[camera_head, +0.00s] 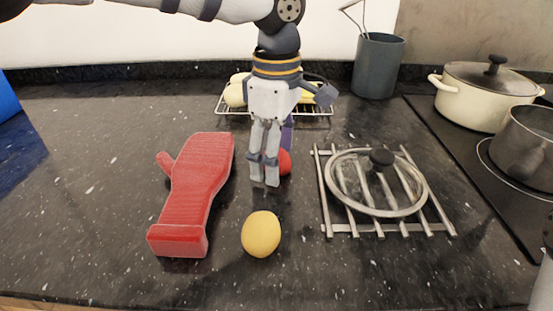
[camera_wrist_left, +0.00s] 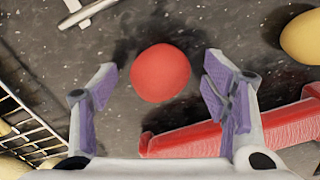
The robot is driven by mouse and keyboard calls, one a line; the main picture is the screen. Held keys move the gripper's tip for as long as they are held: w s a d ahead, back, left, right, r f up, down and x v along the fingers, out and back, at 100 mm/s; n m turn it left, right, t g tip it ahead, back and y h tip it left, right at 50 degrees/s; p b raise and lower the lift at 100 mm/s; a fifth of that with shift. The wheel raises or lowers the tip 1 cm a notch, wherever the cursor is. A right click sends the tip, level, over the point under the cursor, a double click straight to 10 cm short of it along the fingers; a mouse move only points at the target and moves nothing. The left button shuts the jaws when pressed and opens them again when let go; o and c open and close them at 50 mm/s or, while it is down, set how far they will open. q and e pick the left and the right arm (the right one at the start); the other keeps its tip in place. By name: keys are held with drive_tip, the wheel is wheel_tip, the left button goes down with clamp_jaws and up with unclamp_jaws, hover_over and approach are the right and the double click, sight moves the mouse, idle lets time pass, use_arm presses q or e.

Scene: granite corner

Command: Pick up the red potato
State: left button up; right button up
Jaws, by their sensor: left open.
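The red potato (camera_head: 285,162) lies on the dark granite counter, partly hidden behind my left gripper (camera_head: 266,183) in the head view. In the left wrist view the red potato (camera_wrist_left: 160,73) is a round red shape in full sight. My left gripper (camera_wrist_left: 160,92) is open, with its purple-padded fingers apart. The potato shows in the gap between them, a little beyond the fingertips, and neither finger visibly touches it.
A glass lid (camera_head: 352,205) rests on a metal rack (camera_head: 328,226) at right. A wire rack (camera_head: 316,109) with yellow produce stands behind. Pots (camera_head: 478,103) stand far right.

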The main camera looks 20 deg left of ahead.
use_arm(q)
drive_tip(key=c, duration=1.3)
drive_tip(key=shift+o, duration=0.2)
